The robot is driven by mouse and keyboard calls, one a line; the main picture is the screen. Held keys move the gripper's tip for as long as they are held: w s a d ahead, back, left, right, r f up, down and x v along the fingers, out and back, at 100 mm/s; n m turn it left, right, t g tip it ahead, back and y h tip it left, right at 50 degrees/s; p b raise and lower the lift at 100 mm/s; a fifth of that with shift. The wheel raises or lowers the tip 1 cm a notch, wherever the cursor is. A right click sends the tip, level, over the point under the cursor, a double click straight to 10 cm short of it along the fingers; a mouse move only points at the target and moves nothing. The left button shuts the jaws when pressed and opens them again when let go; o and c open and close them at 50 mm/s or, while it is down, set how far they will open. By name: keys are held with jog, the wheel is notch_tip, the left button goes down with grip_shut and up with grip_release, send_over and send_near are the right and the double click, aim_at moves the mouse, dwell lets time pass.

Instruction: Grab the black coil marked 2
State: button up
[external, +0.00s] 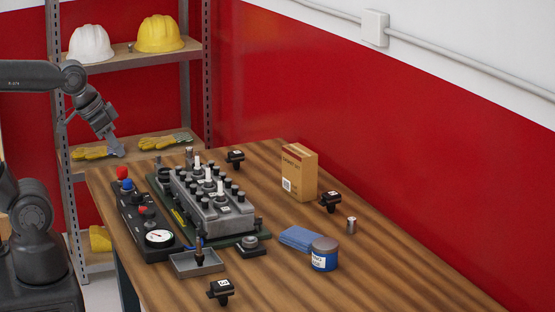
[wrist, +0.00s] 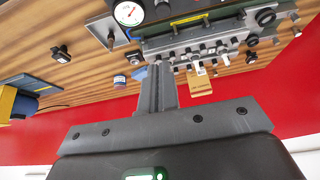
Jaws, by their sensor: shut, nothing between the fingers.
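Three black coils with small white labels are on the wooden bench in the external view: one at the front edge (external: 221,291), one right of the cardboard box (external: 330,202), and one at the back (external: 235,158). The label numbers are too small for me to read surely, so I cannot tell which is marked 2. The front coil also seems to show in the wrist view (wrist: 61,54). My gripper (external: 118,150) is up at the bench's far left end, away from all three coils. Its fingers (wrist: 155,88) are together and empty in the wrist view.
The grey engine block (external: 225,216) and control panel (external: 143,222) fill the bench's left side. A metal tray (external: 208,264), blue cloth (external: 298,236), blue tin (external: 324,258) and cardboard box (external: 302,172) stand around. The bench's right front is clear. A shelf with helmets (external: 158,35) is behind my arm.

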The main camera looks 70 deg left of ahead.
jog(key=o, duration=1.2)
jog(key=w+r, duration=0.4)
jog(key=w, duration=0.9)
jog(key=n+g, duration=0.1)
send_over(331, 194)
jog(key=s, duration=0.4)
notch_tip(331, 194, down, 17)
jog(key=shift+x, duration=5.75)
